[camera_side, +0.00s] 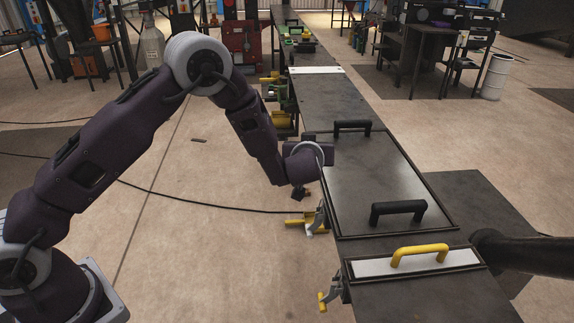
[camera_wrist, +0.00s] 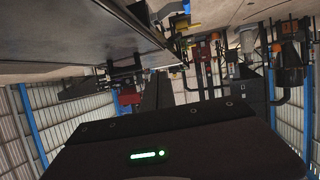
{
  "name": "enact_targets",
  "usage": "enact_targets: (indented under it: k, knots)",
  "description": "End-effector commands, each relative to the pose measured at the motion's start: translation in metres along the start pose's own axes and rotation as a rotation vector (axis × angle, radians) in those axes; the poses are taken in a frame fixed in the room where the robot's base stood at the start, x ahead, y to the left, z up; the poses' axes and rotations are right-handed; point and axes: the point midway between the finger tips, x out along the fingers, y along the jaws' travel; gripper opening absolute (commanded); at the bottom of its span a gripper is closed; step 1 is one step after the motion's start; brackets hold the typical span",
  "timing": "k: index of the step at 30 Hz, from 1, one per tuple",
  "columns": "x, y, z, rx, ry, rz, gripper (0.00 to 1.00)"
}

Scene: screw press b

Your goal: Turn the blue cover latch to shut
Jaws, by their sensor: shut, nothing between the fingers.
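A yellow-handled latch (camera_side: 301,222) sits on the bench's left side, just below my gripper. I cannot make out a blue latch in the side view. A small blue part (camera_wrist: 187,7) shows at the wrist view's top edge; I cannot tell whether it is the latch.
A white strip cover with a yellow handle (camera_side: 420,252) lies on the near bench. Another yellow-handled latch (camera_side: 323,300) hangs at its left side. A thick dark pipe (camera_side: 525,252) meets the bench from the right. The floor left of the bench is mostly clear.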

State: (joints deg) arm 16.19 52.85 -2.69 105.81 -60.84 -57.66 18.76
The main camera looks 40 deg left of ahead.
Motion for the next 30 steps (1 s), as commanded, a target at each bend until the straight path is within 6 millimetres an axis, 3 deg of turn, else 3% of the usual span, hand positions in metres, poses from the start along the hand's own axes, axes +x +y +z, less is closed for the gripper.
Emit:
enact_targets:
  k: [1,3,6,11,23,30]
  knots:
    - [0.011,-0.011,0.024,0.035,0.032,-0.069,0.0]
    - [0.018,-0.028,0.044,0.075,0.081,-0.155,0.0]
    - [0.021,-0.041,0.057,0.109,0.123,-0.218,0.0]
    - [0.037,-0.049,0.056,0.114,0.132,-0.237,0.0]
    - [0.12,-0.068,0.043,0.113,0.132,-0.234,0.0]
    - [0.13,-0.073,0.075,0.116,0.13,-0.232,0.0]
